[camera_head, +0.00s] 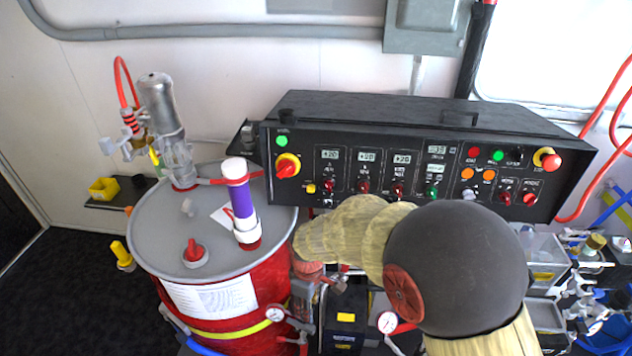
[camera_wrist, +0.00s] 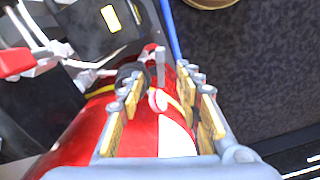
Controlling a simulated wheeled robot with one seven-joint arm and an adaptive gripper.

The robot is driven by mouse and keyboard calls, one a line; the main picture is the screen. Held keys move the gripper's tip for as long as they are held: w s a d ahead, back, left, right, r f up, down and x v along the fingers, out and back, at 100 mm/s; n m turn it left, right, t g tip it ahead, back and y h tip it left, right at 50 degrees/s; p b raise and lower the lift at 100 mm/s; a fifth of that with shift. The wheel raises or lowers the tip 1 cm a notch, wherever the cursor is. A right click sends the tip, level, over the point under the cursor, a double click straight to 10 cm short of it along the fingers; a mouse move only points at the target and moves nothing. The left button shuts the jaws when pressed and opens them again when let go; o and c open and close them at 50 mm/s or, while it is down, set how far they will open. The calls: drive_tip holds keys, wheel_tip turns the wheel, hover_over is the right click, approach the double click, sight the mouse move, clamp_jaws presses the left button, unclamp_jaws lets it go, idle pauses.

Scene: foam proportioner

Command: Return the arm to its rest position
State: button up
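My arm (camera_head: 455,265) shows in the head view as a dark grey rounded joint with beige covered links, in front of the control panel (camera_head: 415,160). The arm bends left toward the red drum (camera_head: 225,320). My gripper cannot be made out clearly in the head view. In the wrist view my gripper (camera_wrist: 160,88) shows two fingers with yellowish pads, spread apart. The red drum (camera_wrist: 85,140) lies beyond and between them, with a white label and small fittings. I see nothing held between the pads; whether the fingers touch any fitting is unclear.
A grey pump (camera_head: 162,120) and a purple-and-white cylinder (camera_head: 241,205) stand on the drum lid. Pressure gauges (camera_head: 388,322) and hoses crowd the space below the panel. Clear bins (camera_head: 545,258) stand at right. Dark floor (camera_head: 60,290) is open at left.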

drive_tip(key=s+d+r+m+t, duration=0.2)
drive_tip(key=s+d+r+m, duration=0.4)
drive_tip(key=d+r, duration=0.5)
drive_tip(key=s+d+r+m+t, duration=0.3)
drive_tip(key=s+d+r+m, duration=0.4)
drive_tip(key=r, duration=1)
drive_tip(key=s+d, duration=0.3)
drive_tip(key=d, duration=0.1)
drive_tip(key=shift+d+t, duration=0.2)
drive_tip(key=shift+t, duration=0.1)
drive_tip(key=shift+o, duration=0.2)
drive_tip(key=shift+s, duration=0.1)
